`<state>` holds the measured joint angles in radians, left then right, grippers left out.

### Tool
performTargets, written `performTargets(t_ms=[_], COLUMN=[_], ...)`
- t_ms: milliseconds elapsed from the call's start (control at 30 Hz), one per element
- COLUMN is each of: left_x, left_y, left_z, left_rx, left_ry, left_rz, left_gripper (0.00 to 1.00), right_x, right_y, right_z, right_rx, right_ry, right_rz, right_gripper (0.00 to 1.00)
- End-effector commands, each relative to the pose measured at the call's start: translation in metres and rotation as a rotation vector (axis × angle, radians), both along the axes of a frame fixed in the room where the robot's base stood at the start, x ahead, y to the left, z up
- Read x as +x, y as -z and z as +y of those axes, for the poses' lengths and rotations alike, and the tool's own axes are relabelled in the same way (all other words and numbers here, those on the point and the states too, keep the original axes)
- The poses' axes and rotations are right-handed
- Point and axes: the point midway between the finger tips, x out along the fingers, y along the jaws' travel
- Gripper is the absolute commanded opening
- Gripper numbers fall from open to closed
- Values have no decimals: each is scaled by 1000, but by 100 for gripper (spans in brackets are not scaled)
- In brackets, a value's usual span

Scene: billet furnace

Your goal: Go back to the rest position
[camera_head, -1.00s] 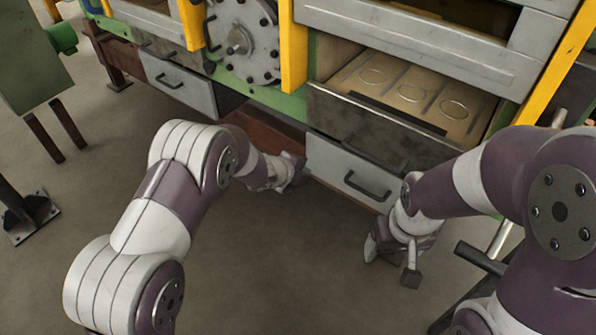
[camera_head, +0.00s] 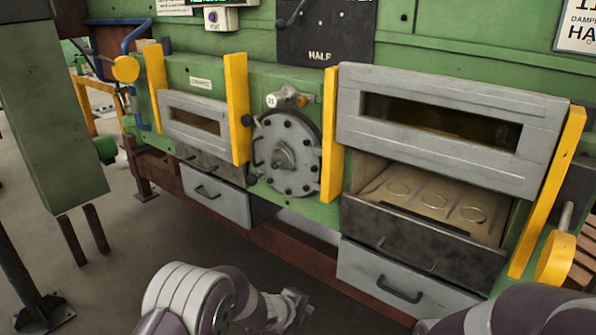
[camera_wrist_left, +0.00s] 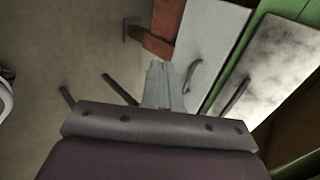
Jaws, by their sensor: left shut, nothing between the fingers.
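My left arm comes in at the bottom of the head view, and its left gripper (camera_head: 297,310) hangs low in front of the furnace. In the left wrist view the pale fingers of my left gripper (camera_wrist_left: 157,70) are together, with nothing between them. My right arm shows only as a piece at the bottom right of the head view. Its gripper is out of the picture.
The green furnace (camera_head: 285,85) stands ahead. Grey lower drawers (camera_head: 405,285) have bar handles. A green post (camera_head: 50,110) stands at left. Bare floor (camera_head: 110,290) lies between the post and furnace.

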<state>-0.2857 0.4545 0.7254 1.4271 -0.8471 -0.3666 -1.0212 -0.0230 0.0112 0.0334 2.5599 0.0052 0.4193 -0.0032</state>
Motion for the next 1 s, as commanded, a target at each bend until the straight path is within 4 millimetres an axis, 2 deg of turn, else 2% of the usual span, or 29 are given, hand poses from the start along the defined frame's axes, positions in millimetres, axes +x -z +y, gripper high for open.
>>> performTargets(t_ms=[133,267,367,467,567,767,1000], left_x=[-3,-19,-37,-59,-88,-160,-266], left_y=[8,25,32,31,23,-6,-62], left_z=[11,28,47,72,99,148,186], left_rx=[-39,-58,-78,-107,-142,-235,-423], left_ry=[-133,-297,-470,-690,-937,-1445,-1992], left_rz=[90,213,320,431,538,717,879], left_gripper=[0,0,0,0,0,0,0], right_x=[0,0,0,0,0,0,0], right_y=[0,0,0,0,0,0,0], right_z=[0,0,0,0,0,0,0], right_rx=[0,0,0,0,0,0,0], right_ry=[0,0,0,0,0,0,0], right_rz=[-1,0,0,0,0,0,0], right_gripper=[76,76,76,76,76,76,76])
